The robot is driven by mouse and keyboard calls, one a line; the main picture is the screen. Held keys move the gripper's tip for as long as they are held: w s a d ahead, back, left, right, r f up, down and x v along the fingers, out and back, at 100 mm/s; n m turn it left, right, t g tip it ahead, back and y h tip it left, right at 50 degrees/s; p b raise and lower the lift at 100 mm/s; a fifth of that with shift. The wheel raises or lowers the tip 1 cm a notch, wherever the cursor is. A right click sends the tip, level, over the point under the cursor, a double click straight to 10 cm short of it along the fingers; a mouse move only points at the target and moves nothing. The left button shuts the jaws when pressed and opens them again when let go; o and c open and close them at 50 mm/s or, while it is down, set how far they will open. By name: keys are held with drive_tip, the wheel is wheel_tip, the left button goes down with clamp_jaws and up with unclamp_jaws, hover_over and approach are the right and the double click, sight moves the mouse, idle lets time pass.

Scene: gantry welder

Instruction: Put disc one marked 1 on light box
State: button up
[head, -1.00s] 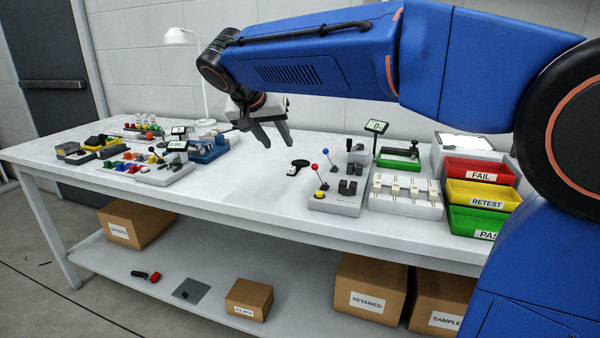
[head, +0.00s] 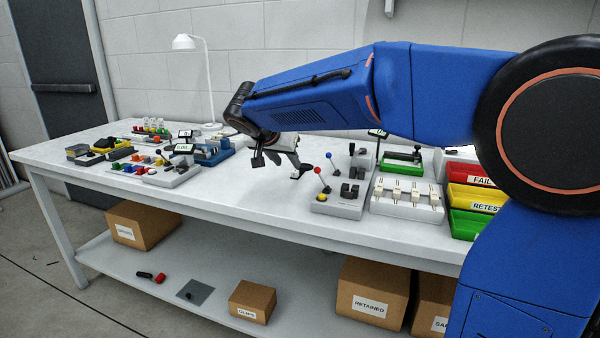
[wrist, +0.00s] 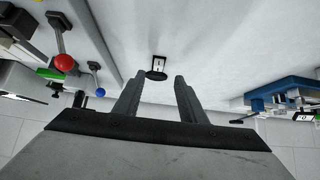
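A small black round piece with a tab bearing a white label (wrist: 157,65) lies on the bench in the wrist view. It also shows in the head view (head: 301,172); its mark is too small to read for certain, but it may be disc one. My gripper (head: 276,160) is above the bench just left of this piece. In the wrist view my gripper (wrist: 156,90) is open, with nothing between its fingers, and the piece appears beyond the fingertips. A pale box with a bright top, likely the light box (head: 438,164), stands at the right, largely hidden behind my arm.
A grey fixture with red and blue ball levers (head: 338,204) stands right of the piece. A rack of white parts (head: 406,200) and red, yellow and green bins (head: 476,197) are farther right. Several small fixtures and a lamp (head: 185,42) occupy the left; the bench's middle is mostly clear.

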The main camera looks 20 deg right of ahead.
sight(294, 172)
drive_tip(key=shift+s+x, duration=0.25)
drive_tip(key=shift+x, duration=3.1)
drive_tip(key=shift+d+f, duration=0.1)
drive_tip(key=shift+f, duration=0.05)
clamp_jaws()
